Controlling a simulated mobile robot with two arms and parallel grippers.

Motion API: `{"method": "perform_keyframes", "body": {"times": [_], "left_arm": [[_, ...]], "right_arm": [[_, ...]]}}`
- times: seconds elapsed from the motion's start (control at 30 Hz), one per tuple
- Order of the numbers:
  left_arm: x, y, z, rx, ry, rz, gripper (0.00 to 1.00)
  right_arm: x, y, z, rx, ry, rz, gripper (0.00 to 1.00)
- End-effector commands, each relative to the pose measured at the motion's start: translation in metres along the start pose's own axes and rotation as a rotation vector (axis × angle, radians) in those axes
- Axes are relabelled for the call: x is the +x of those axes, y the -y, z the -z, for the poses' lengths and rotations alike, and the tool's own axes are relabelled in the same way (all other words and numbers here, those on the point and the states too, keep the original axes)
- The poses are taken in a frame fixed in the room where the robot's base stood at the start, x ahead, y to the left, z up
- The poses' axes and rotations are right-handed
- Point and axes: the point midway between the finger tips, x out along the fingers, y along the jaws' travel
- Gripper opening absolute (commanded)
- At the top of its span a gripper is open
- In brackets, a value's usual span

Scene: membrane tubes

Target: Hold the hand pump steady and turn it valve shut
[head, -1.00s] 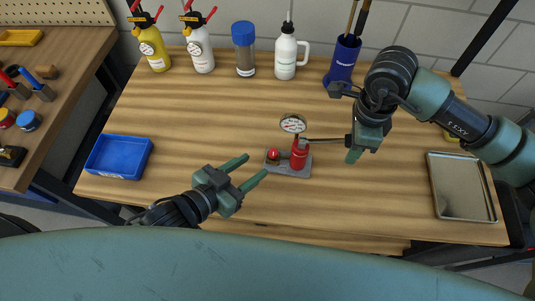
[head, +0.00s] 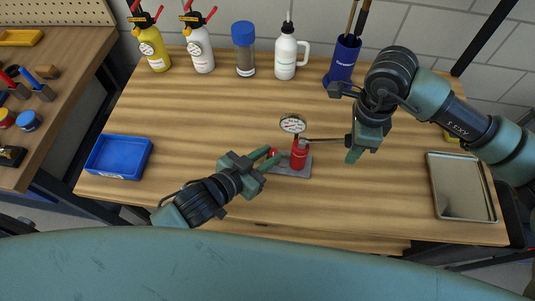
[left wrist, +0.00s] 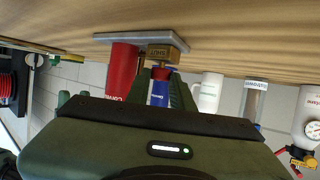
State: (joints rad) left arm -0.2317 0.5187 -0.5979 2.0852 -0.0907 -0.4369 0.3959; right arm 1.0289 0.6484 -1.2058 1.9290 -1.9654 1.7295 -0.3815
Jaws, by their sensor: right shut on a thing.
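The hand pump has a red cylinder (head: 299,156), a round white gauge (head: 292,124) and a grey base plate (head: 296,171), and stands at the middle of the bench. In the left wrist view it appears inverted, with the red cylinder (left wrist: 122,70) beside a brass valve block (left wrist: 161,51). My left gripper (head: 268,159) is open at the valve's red knob (head: 272,153). The knob (left wrist: 161,73) lies between its fingertips in the wrist view; contact is unclear. My right gripper (head: 355,143) is shut on the pump's thin lever (head: 325,140).
A blue tray (head: 118,175) lies at the left and a metal tray (head: 461,210) at the right. Several bottles, including a white one with a handle (head: 286,56), and a blue tool cup (head: 343,62) stand along the back. The wood between is clear.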

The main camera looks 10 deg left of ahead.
Motion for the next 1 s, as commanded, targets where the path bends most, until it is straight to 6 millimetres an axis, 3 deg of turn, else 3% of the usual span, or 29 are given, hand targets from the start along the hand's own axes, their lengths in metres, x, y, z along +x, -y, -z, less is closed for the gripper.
{"method": "perform_keyframes", "body": {"times": [0.77, 0.8, 0.87, 1.0], "left_arm": [[-0.0001, 0.002, 0.0011, 0.052, -0.002, -0.129, 0.0], [-0.0001, 0.002, 0.0011, 0.052, -0.002, -0.129, 0.28], [-0.0001, 0.002, 0.001, 0.052, -0.002, -0.129, 0.45], [-0.0001, 0.0024, 0.0007, 0.052, -0.001, -0.128, 0.45]], "right_arm": [[-0.0002, 0.0001, -0.0009, -0.001, 0.002, 0.001, 0.0], [-0.0002, 0.0001, -0.0009, -0.001, 0.002, 0.001, 0.0], [-0.0002, 0.0001, -0.0009, -0.001, 0.002, 0.001, 0.0], [-0.0002, 0.0, -0.0008, -0.001, 0.002, 0.001, 0.0]]}}
